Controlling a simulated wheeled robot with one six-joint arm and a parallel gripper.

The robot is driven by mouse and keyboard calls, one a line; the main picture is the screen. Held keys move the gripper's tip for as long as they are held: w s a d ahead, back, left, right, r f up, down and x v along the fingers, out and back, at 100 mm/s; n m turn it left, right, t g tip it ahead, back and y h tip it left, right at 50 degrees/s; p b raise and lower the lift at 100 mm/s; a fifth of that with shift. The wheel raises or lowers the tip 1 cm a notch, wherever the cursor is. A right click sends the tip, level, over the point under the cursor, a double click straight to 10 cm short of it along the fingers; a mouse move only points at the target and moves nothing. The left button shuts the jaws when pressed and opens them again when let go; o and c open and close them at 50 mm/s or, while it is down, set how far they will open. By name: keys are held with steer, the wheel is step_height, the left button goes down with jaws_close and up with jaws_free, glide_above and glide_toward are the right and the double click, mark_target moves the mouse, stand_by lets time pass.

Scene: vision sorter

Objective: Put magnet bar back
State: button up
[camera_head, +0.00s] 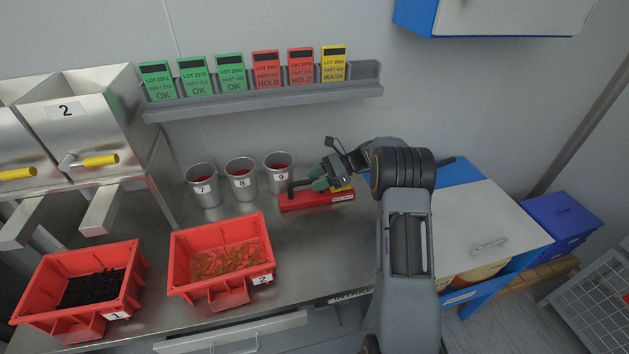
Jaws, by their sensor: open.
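A red block-like holder (316,202) with a white label lies on the steel bench, right of the cups. A dark bar-like piece (297,185) and a green part (319,180) show on top of it; I take these to be the magnet bar, but cannot tell its exact outline. A little yellow shows at the holder's right end. My gripper (325,174) is open, just above the holder and close to the green part. My gripper and wrist hide part of that area, and I cannot tell whether they touch.
Metal cups 7 (202,190), 8 (240,183) and 9 (278,175) stand left of the holder. Red bins 1 (128,290) and 2 (180,262) are in front. A card rack (265,99) is on the wall behind. Bare bench lies in front of the holder.

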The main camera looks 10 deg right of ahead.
steer(key=v, duration=1)
steer(key=shift+d+f+b, duration=0.1)
steer(key=shift+d+b, duration=0.1)
steer(key=shift+b, duration=0.15)
steer(key=shift+d, duration=0.3)
steer(key=shift+s+r, duration=0.15)
steer(key=shift+r, duration=0.3)
steer(key=s+a+r+n+h, duration=0.3)
steer(key=s+a+n+h, duration=0.15)
steer(key=s, duration=0.25)
steer(key=s+a+r+n+h, duration=0.3)
steer(key=s+a+n+h, duration=0.1)
steer(key=s+a, duration=0.25)
steer(key=s+f+n+t+h, duration=0.2)
steer(key=s+n+h, duration=0.3)
steer(key=s+n, duration=0.4)
steer(key=shift+s+d+f+t, duration=0.25)
steer(key=shift+s+t, duration=0.35)
steer(key=shift+s, duration=2.25)
steer(key=shift+r, duration=0.1)
step_height(320, 180, up, 3)
steer(key=p, duration=0.3)
steer(key=shift+a+r+n, duration=0.1)
steer(key=shift+r+n, duration=0.1)
steer(key=shift+n, duration=0.05)
